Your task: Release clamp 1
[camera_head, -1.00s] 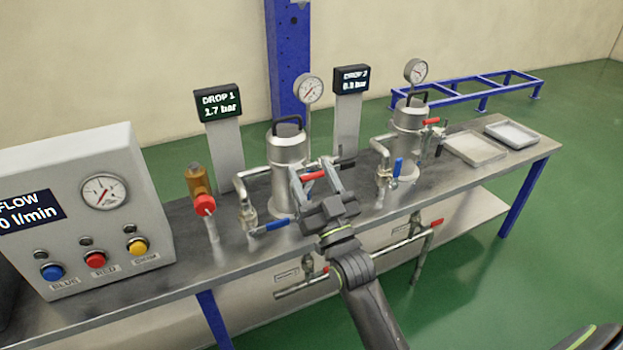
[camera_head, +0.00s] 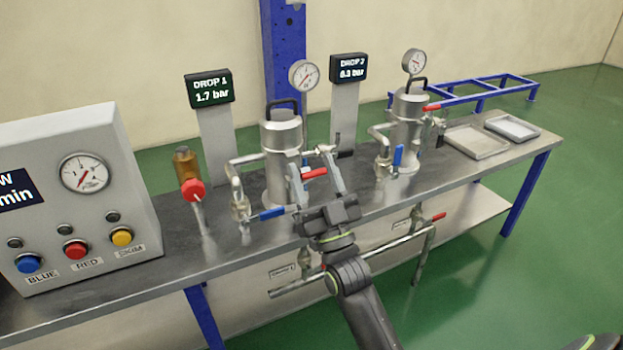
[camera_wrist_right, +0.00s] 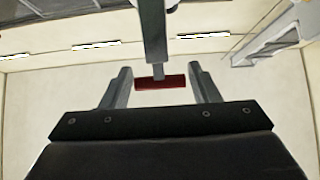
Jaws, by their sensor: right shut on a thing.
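In the right wrist view the red handle (camera_wrist_right: 160,83) lies crosswise between the fingertips, below a grey metal bar (camera_wrist_right: 153,35). The gripper partly hides the vessel's lower right.
A second vessel (camera_head: 407,125) with a blue lever (camera_head: 398,155) stands to the right. Two trays (camera_head: 478,141) lie at the bench's far right. A control panel (camera_head: 75,190) fills the left.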

